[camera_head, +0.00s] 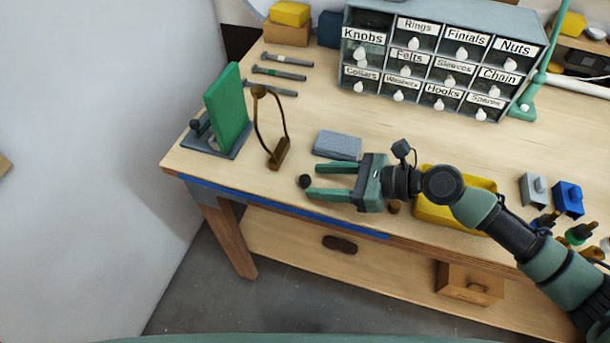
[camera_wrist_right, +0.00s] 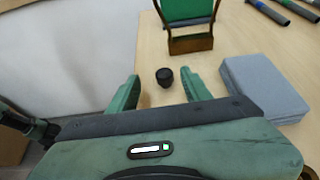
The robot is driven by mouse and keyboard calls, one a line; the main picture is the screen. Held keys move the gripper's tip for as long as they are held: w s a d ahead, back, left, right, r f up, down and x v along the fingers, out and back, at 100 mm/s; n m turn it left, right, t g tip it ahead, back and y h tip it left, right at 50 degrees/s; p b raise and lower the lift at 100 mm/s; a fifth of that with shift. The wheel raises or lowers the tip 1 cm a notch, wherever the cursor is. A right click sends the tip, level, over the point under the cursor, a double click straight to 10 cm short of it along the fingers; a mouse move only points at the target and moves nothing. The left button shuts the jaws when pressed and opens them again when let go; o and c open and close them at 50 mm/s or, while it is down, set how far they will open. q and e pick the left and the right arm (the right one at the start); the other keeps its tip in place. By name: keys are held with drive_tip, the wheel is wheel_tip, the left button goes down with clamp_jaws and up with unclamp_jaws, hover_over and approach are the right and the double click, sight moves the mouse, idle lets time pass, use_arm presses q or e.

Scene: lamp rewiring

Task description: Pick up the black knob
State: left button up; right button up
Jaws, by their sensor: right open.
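The black knob (camera_head: 305,181) is small and round and stands on the wooden table near its front edge. My right gripper (camera_head: 311,181) is open, with its two green fingers pointing left toward the knob. In the right wrist view the knob (camera_wrist_right: 165,77) lies between the lines of the two fingers, at about the level of the fingertips (camera_wrist_right: 161,79), with a clear gap on each side. Neither finger appears to touch it. My left gripper is not in view.
A grey-blue block (camera_head: 337,146) lies beside the right gripper. A brown wire loop on a wooden base (camera_head: 279,153) and a green upright panel (camera_head: 227,108) stand to the left. A yellow tray (camera_head: 450,211) sits under my right arm. A labelled drawer cabinet (camera_head: 436,90) stands behind.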

sight(304, 178)
drive_tip(key=x, duration=0.3)
drive_tip(key=shift+w+d+p, duration=0.1)
drive_tip(key=shift+w+p, duration=0.15)
drive_tip(key=shift+p, duration=0.1)
drive_tip(key=shift+x, duration=0.85)
drive_tip(key=shift+d+f, duration=0.1)
drive_tip(key=shift+f, duration=0.05)
clamp_jaws()
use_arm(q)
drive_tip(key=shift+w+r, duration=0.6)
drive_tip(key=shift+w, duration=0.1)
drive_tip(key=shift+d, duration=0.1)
